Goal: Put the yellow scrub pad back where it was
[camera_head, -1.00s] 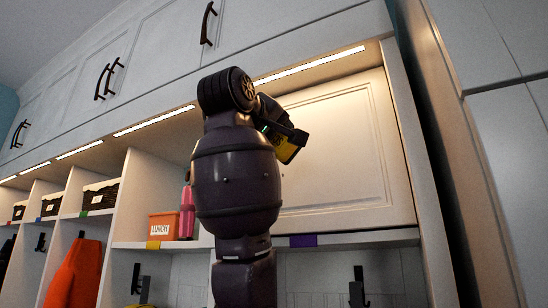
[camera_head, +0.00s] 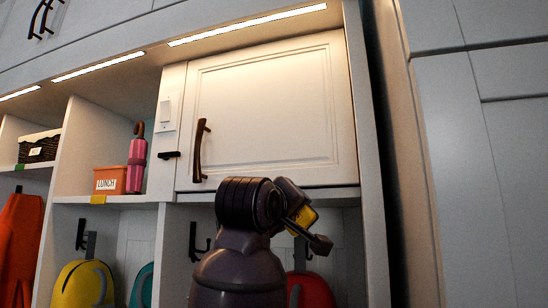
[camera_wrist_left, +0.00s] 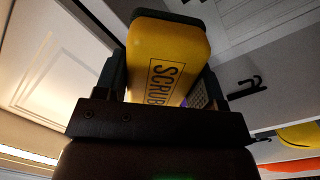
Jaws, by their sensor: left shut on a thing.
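The yellow scrub pad (camera_wrist_left: 165,60), marked "SCRUB", is between the two dark fingers of my left gripper (camera_wrist_left: 163,78) in the left wrist view. My left gripper (camera_head: 306,222) is shut on it. In the head view, only a yellow part of the pad (camera_head: 304,217) shows past the dark fingers. My own wrist hides part of the cubby below that door. My right gripper is not in view.
An orange lunch box (camera_head: 110,181) and a pink bottle (camera_head: 137,165) stand on the shelf to the left. A dark handle (camera_head: 199,150) sticks out from the closed door. Yellow (camera_head: 82,285) and red (camera_head: 313,290) bags hang below. A tall white panel (camera_head: 455,180) stands at right.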

